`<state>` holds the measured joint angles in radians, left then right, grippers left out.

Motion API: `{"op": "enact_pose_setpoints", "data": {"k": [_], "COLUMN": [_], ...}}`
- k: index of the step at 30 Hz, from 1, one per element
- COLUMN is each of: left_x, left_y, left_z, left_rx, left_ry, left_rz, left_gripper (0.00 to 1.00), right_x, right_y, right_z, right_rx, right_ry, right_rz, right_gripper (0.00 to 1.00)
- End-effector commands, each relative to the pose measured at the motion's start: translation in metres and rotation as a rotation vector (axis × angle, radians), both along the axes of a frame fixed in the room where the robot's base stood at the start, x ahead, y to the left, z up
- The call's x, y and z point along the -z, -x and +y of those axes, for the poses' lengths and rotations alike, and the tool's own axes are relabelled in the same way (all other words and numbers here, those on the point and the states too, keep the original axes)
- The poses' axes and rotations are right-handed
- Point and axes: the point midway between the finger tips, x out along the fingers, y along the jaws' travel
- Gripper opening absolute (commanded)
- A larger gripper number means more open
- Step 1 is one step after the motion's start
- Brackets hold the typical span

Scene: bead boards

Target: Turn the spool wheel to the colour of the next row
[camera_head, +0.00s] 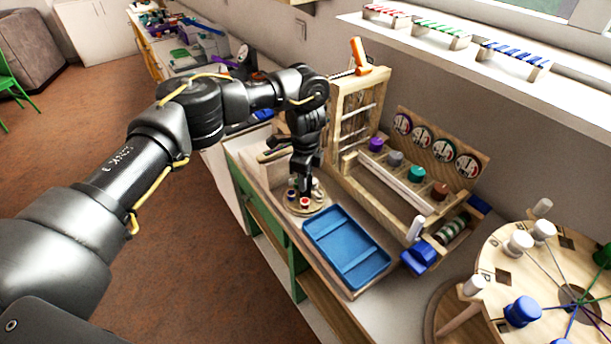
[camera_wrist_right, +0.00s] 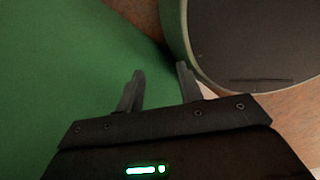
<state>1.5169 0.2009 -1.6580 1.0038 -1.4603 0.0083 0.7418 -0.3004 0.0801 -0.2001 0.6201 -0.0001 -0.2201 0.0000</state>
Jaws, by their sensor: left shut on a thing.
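The spool wheel is a small round wooden disc (camera_head: 291,209) on the bench, left of the blue tray. Several small spools stand on it; a red-topped one (camera_head: 305,203) shows at its front, with darker and pale ones around it. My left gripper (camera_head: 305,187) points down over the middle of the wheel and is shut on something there. The gripper hides what it holds, and which colour is turned to which side is too small to tell. My right gripper (camera_wrist_right: 158,80) shows in the right wrist view with its two fingers apart and nothing between them.
The blue tray (camera_head: 347,240) lies right of the wheel. Behind stands a wooden frame (camera_head: 356,95) with a row of coloured knobs and round dials. A large peg disc (camera_head: 500,262) is at the right. A green surface (camera_wrist_right: 60,80) fills the right wrist view's left.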

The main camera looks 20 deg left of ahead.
Motion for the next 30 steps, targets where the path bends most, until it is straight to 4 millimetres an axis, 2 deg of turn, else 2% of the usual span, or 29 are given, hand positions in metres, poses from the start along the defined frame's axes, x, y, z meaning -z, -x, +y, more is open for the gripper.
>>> {"op": "enact_pose_setpoints", "data": {"k": [8, 9, 14, 23, 26, 30], "left_x": [-0.001, -0.001, -0.001, -0.003, -0.012, -0.037], "left_y": [-0.001, -0.001, -0.001, -0.001, -0.001, -0.002], "left_z": [0.000, 0.000, 0.000, 0.000, 0.000, 0.000], "left_rx": [-0.001, -0.001, 0.000, 0.001, 0.002, 0.003], "left_ry": [-0.001, -0.001, 0.000, 0.000, -0.001, -0.002], "left_rz": [-0.003, -0.003, -0.002, -0.002, -0.004, -0.006], "left_gripper": [0.13, 0.39, 0.58, 0.58, 0.58, 0.58], "right_x": [0.000, 0.000, 0.000, 0.000, 0.000, 0.000], "right_y": [0.000, 0.000, 0.000, 0.000, 0.000, 0.000], "right_z": [0.000, 0.000, 0.000, 0.000, 0.000, 0.000], "right_rx": [0.000, 0.000, 0.000, 0.000, 0.000, 0.000], "right_ry": [0.000, 0.000, 0.000, 0.000, 0.000, 0.000], "right_rz": [0.000, 0.000, 0.000, 0.000, 0.000, 0.000], "right_gripper": [0.36, 0.36, 0.36, 0.36, 0.36, 0.36]}}
